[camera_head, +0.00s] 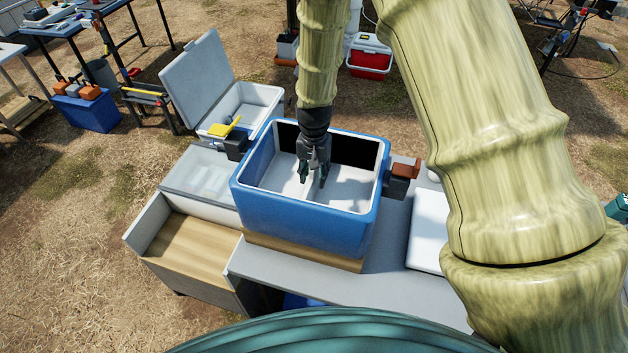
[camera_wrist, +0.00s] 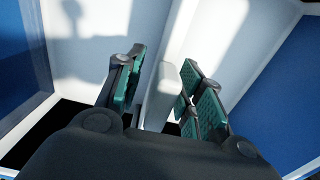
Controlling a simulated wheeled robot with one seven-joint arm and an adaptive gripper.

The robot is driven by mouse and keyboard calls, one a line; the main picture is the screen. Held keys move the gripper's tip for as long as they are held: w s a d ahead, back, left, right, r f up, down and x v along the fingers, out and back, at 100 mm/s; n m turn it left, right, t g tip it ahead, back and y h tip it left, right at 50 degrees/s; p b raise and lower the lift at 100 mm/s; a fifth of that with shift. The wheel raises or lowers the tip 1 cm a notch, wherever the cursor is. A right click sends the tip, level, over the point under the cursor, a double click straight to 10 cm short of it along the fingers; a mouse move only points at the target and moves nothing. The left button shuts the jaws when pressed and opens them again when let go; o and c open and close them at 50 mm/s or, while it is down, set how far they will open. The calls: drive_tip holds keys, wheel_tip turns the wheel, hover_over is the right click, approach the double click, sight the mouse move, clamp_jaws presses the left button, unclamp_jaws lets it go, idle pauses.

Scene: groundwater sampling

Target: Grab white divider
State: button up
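My gripper (camera_head: 313,176) points down inside the blue cooler (camera_head: 300,225), its fingers apart. In the wrist view my gripper (camera_wrist: 163,92) has its teal-padded fingers on either side of the white divider (camera_wrist: 160,98). The divider runs up away from the gripper in the wrist view, between the white inner faces of the cooler. In the head view the divider (camera_head: 308,190) is small and partly hidden by the fingers.
The cooler stands on a grey table (camera_head: 285,280). A white cooler with a raised lid (camera_head: 197,78) and a translucent bin (camera_head: 200,178) are to the left. A white lid-like panel (camera_head: 428,232) lies to the right. A brown-and-grey clamp-like item (camera_head: 400,177) sits at the cooler's right side.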

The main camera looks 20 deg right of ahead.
drive_tip(key=shift+s+r, duration=0.2)
drive_tip(key=c, duration=0.7)
drive_tip(key=shift+w+f, duration=0.1)
clamp_jaws()
